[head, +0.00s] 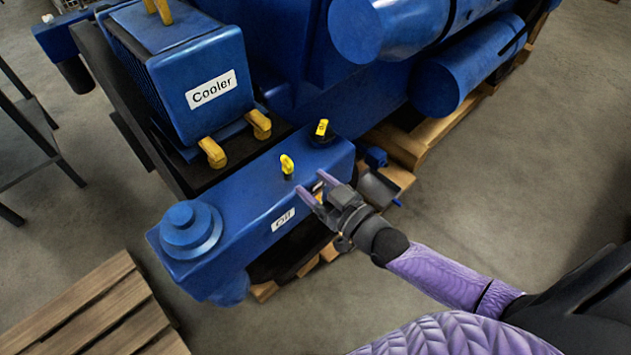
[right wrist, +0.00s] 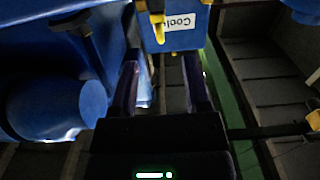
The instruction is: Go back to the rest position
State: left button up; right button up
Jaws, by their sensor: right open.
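My right gripper (head: 312,189) comes in from the right in the head view. It is open and empty, with its purple fingers beside the blue oil tank (head: 235,215), close to a yellow handle (head: 287,165) on its top. I cannot tell whether the fingers touch the tank. In the right wrist view, the two dark fingers (right wrist: 162,80) stand apart with nothing between them, pointing toward the blue cooler box (right wrist: 175,40). My left gripper is not in view.
The cooler (head: 205,80) with yellow latches stands behind the tank. A second yellow-topped cap (head: 321,128) is on the tank. Blue engine cylinders (head: 465,75) rise behind on a wooden pallet. Another pallet (head: 90,312) lies front left. A dark table (head: 25,140) stands left. The floor at right is clear.

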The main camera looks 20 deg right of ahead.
jog(key=s+d+f+g+h+b, duration=0.1)
jog(key=s+f+g+b, duration=0.15)
jog(key=f, duration=0.55)
jog(key=s+d+f+m+g+h+b, duration=0.15)
jog(key=s+f, duration=0.25)
jog(key=f, duration=0.5)
jog(key=s+d+f+g+h+b, duration=0.1)
jog(key=s+f+g+h, duration=0.2)
jog(key=f, duration=0.5)
jog(key=s+f+g+b, duration=0.1)
jog(key=s+f+g, duration=0.3)
jog(key=s, duration=0.9)
jog(key=s+a+f+g+b, duration=0.1)
jog(key=s+f+g, duration=0.4)
jog(key=s+f, duration=0.5)
jog(key=s+h+b, duration=0.1)
jog(key=s, duration=0.2)
jog(key=shift+a+f, duration=0.25)
jog(key=shift+f, duration=0.05)
jog(key=shift+s, duration=0.1)
